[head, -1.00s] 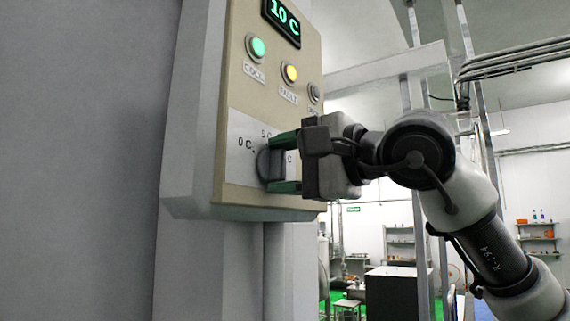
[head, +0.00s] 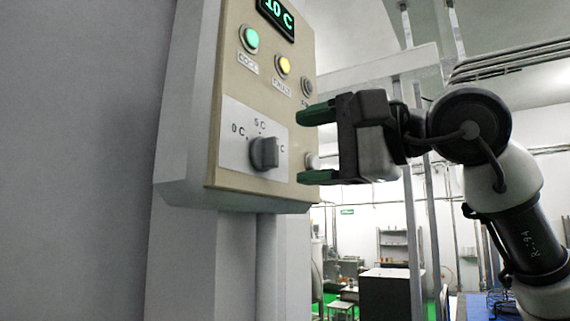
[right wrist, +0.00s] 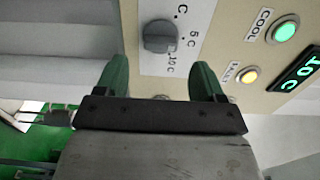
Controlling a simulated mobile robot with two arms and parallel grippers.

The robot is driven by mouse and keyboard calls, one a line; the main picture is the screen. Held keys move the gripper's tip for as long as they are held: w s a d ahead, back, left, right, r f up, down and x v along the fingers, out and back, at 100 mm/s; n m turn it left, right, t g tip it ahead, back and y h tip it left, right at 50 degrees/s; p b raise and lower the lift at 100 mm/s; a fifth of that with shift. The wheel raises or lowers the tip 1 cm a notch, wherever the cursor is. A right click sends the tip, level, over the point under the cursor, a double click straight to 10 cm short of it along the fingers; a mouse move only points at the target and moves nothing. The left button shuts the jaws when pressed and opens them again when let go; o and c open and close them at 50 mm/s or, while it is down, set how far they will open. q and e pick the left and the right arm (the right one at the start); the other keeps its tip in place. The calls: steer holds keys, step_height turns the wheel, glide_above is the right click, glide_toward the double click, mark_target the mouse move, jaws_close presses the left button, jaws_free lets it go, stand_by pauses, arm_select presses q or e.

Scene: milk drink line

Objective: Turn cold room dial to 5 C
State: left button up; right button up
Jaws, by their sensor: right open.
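The grey cold room dial (head: 264,153) sits on a white scale plate (head: 232,150) low on the beige control panel (head: 225,95). The plate is marked 0 C, 5 C and, in the right wrist view, 10 C. The dial shows there too (right wrist: 160,36); its exact pointing is hard to read. The green display (head: 277,17) reads 10 C. My right gripper (head: 318,145) is open and empty, with green fingers, to the right of the dial and apart from it. In the right wrist view its fingers (right wrist: 162,78) are spread below the dial. My left gripper is out of view.
Above the dial are a green COOL light (head: 250,38), a yellow FAULT light (head: 283,66) and a grey button (head: 307,87). A plain grey wall (head: 80,150) stands left.

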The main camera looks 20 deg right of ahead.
steer(key=b+v, duration=0.1)
steer(key=v, duration=0.4)
steer(key=shift+s+d, duration=0.1)
steer(key=shift+s, duration=0.05)
stand_by(0.4)
